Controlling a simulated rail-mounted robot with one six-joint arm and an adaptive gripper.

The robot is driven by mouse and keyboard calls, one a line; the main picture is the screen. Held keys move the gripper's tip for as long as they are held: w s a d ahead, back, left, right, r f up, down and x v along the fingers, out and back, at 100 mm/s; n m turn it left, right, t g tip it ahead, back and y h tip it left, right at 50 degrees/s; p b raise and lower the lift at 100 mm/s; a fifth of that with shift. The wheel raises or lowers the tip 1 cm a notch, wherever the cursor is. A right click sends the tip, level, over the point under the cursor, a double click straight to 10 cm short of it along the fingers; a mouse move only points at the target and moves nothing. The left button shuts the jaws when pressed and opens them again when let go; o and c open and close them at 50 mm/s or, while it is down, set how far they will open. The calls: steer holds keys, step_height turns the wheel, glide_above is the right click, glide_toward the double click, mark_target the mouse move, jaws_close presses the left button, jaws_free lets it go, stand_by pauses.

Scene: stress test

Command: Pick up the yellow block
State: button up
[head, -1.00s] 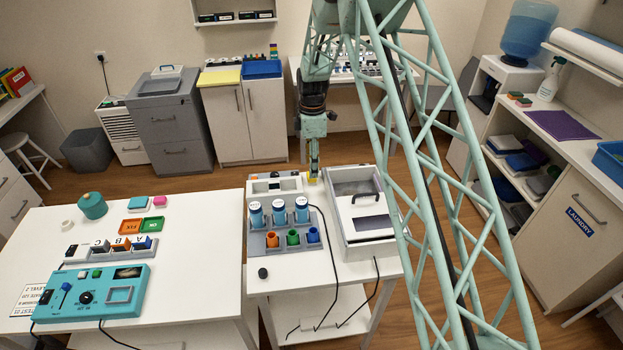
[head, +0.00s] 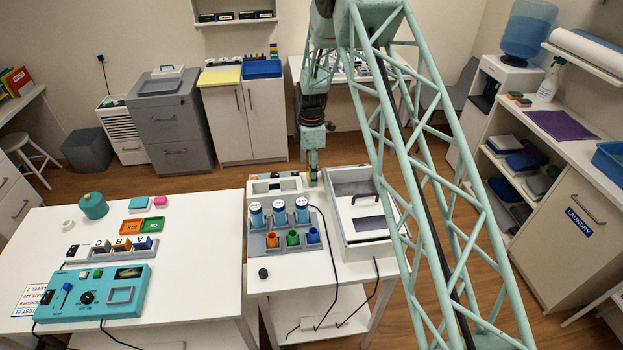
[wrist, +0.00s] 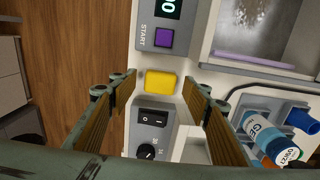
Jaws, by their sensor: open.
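In the wrist view the yellow block (wrist: 161,83) lies on a pale surface, between a grey panel with a purple button and a grey panel with a black switch. My gripper (head: 313,170) is open. Its two fingers show to the left and right of the block in the wrist view, with a visible gap on both sides and nothing held. I cannot tell how high the fingertips are above the block. In the head view my gripper hangs at the back of the white table (head: 262,287), and the block is too small there to make out clearly.
A START panel with a purple button (wrist: 164,38) and a switch panel (wrist: 152,128) flank the block closely. A lidded box (head: 362,217) stands right of my gripper. Blue-and-white bottles (head: 279,211) stand in a grey rack to the front left, with coloured cups before them.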

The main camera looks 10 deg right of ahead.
steer(key=shift+f, duration=0.75)
steer(key=c, duration=0.9)
